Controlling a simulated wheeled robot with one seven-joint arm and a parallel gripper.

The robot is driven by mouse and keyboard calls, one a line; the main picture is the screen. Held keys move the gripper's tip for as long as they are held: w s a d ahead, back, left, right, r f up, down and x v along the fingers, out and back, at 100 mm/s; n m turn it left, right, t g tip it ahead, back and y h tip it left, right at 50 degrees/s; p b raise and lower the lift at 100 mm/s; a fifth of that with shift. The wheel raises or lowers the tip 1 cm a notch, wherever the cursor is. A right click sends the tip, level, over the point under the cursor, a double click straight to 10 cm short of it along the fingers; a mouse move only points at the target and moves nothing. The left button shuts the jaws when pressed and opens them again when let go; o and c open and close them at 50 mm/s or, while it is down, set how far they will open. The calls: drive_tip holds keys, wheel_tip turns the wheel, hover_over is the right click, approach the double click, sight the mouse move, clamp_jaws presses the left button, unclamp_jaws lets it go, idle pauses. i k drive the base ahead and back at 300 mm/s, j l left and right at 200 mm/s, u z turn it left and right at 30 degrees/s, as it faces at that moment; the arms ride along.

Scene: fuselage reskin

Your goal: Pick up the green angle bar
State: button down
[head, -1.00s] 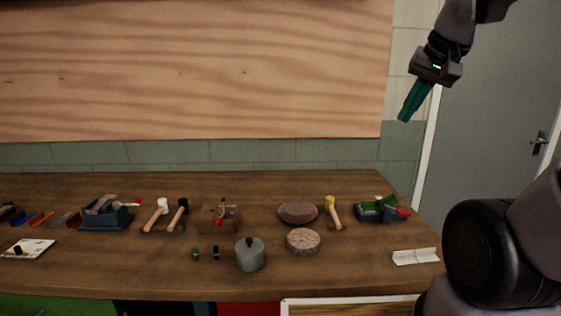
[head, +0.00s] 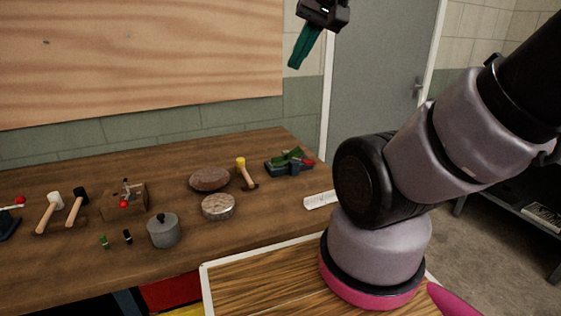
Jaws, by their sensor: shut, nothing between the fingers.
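My gripper (head: 294,66) is at the top of the head view, its long teal fingers together and pointing down, with nothing held. It is in the air in front of the wall and door, well above the workbench. A green piece (head: 289,156) lies on a dark blue tool or holder with a red part, at the bench's far right end. It may be the green angle bar, but it is too small to tell its shape. My gripper is apart from it, higher in the picture.
The wooden workbench (head: 172,165) holds a yellow-headed mallet (head: 241,165), a brown round block (head: 209,179), a speckled disc (head: 218,206), a grey pot (head: 163,230) and a white angled piece (head: 321,199). My arm covers the right middle. Open floor (head: 490,240) shows at right.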

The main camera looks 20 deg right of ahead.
sight(282, 160)
drive_tip(key=l+u, duration=0.15)
drive_tip(key=l, duration=1.05)
drive_tip(key=i+l+u, duration=0.15)
drive_tip(key=l+u, duration=0.15)
drive_tip(key=l, duration=0.95)
drive_tip(key=l+u, duration=0.3)
drive_tip(key=l, duration=0.95)
